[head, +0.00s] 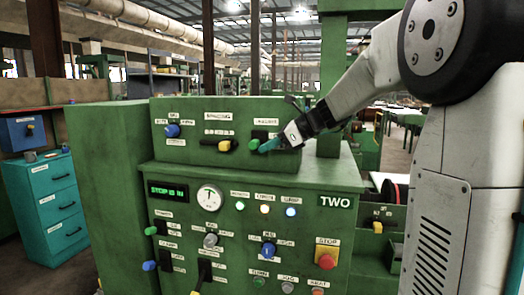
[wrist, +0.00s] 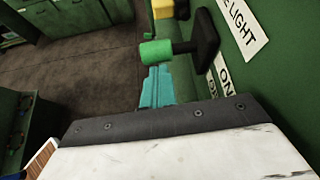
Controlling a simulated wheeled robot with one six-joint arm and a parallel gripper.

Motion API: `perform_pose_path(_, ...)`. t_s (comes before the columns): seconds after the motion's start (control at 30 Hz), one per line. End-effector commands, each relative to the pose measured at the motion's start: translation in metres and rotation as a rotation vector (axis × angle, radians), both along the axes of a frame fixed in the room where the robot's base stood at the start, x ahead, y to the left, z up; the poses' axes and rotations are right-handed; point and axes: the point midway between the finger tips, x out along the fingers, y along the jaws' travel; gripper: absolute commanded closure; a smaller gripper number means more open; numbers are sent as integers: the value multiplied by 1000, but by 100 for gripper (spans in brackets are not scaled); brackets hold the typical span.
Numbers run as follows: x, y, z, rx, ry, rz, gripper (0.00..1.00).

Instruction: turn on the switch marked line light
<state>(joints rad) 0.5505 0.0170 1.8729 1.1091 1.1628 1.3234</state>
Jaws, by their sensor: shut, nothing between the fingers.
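The line light switch has a green-tipped lever (head: 254,145) on a dark base, on the upper right of the green console's raised box. In the wrist view the green lever tip (wrist: 156,52) sticks out from its black base, beside a white label ending in "LIGHT" (wrist: 243,24) and a smaller "ON" label (wrist: 223,73). My gripper (head: 268,146) is shut and empty, its teal fingers right beside the lever. In the wrist view the teal fingertips (wrist: 157,84) are at the green tip; I cannot tell whether they touch it.
A yellow-tipped switch (head: 226,145) and a blue knob (head: 172,130) are left of the lever on the same panel. Below, the sloped front marked "TWO" carries a gauge (head: 210,198), lamps, knobs and a red stop button (head: 326,261). A green post stands behind my arm.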

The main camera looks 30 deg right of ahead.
Motion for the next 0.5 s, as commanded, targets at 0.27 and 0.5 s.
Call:
perform_pose_path(0.27,1,0,10,-1,-2,2,100)
perform_pose_path(0.5,1,0,9,-1,-2,1,100)
